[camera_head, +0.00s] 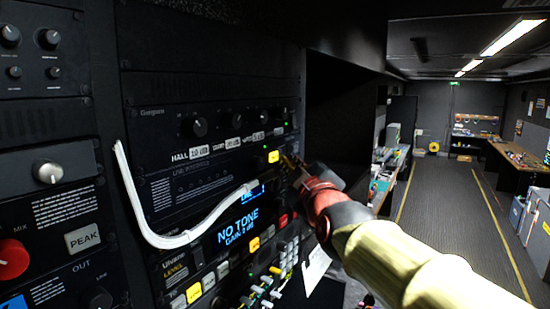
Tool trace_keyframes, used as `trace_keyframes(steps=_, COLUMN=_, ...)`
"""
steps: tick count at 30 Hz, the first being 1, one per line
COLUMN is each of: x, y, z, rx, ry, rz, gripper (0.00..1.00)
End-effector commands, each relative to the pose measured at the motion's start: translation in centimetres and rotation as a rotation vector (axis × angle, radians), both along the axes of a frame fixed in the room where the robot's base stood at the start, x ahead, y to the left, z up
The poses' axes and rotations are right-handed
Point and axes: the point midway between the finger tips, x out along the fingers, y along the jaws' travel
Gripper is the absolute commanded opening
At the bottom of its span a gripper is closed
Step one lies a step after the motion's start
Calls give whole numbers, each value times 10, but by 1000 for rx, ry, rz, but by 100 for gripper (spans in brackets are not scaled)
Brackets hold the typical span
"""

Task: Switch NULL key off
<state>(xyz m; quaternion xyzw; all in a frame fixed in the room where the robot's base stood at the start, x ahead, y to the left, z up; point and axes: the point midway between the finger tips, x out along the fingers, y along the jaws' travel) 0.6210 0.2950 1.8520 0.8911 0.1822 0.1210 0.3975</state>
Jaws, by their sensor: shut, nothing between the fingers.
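The rack panel (200,120) fills the left side, with knobs, displays and lit keys. A yellow lit key (273,156) sits on the upper unit, just left of my gripper. More yellow lit keys show lower down, one beside the blue "NO TONE" display (238,224) and one on the bottom unit (193,293). The key lettering is too small to read, so I cannot tell which is the NULL key. My gripper (286,162) is shut and empty, its dark fingertips close to the panel by the upper yellow key. I cannot tell whether they touch it.
A white cable (165,240) loops across the panel front, passing left of my gripper. Several small coloured plugs or switches (265,287) stick out below. A PEAK key (82,238) and red knob (12,259) are at left. The aisle (450,220) at right is clear.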

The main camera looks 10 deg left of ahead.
Motion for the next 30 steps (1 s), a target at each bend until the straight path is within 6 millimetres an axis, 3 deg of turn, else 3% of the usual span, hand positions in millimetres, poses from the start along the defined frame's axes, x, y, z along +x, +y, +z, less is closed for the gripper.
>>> trace_keyframes(steps=30, x=3, y=9, z=1, rx=0, ry=0, rz=0, gripper=0)
